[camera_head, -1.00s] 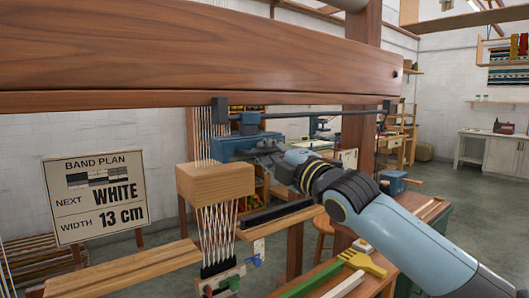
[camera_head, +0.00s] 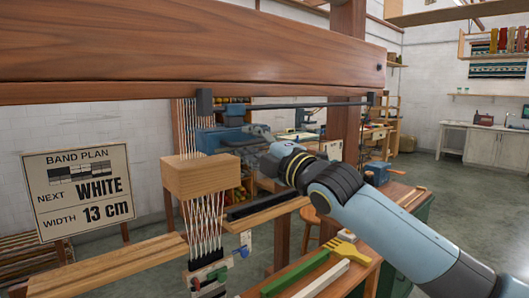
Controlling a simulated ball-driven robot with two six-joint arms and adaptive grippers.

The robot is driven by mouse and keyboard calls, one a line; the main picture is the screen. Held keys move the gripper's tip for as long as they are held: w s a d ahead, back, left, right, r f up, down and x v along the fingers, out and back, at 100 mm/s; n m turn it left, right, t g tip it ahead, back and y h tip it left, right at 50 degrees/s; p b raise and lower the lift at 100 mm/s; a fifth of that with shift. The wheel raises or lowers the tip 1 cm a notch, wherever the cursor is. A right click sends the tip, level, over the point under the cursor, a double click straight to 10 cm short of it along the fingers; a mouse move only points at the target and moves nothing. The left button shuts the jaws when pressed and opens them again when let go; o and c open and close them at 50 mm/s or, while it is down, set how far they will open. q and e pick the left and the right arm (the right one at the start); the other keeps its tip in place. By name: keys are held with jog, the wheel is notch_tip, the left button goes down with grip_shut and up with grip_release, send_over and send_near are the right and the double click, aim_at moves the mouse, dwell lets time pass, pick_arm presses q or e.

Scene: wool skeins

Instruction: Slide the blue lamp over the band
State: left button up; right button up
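The blue lamp (camera_head: 220,139) hangs from a dark rail (camera_head: 300,105), near the rail's left end. Its left part is at the white warp threads of the band (camera_head: 186,120), above a wooden block (camera_head: 206,178). The threads run on below the block to a dark woven part (camera_head: 208,272). My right gripper (camera_head: 260,142) is at the right end of the lamp and overlaps it in the picture. Its fingers are small and partly hidden, so I cannot tell whether they are closed on the lamp. My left gripper is not in view.
A thick wooden beam (camera_head: 200,50) crosses above the rail. A sign (camera_head: 80,190) reads "BAND PLAN, NEXT WHITE, WIDTH 13 cm". A yellow comb (camera_head: 347,251), a green bar (camera_head: 296,276) and a white bar (camera_head: 322,281) lie at the lower right, below my arm.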

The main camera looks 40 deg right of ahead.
jog(key=s+f, duration=0.2)
jog(key=s, duration=0.9)
jog(key=shift+s+d, duration=0.15)
jog(key=shift+d, duration=0.3)
jog(key=shift+f, duration=0.15)
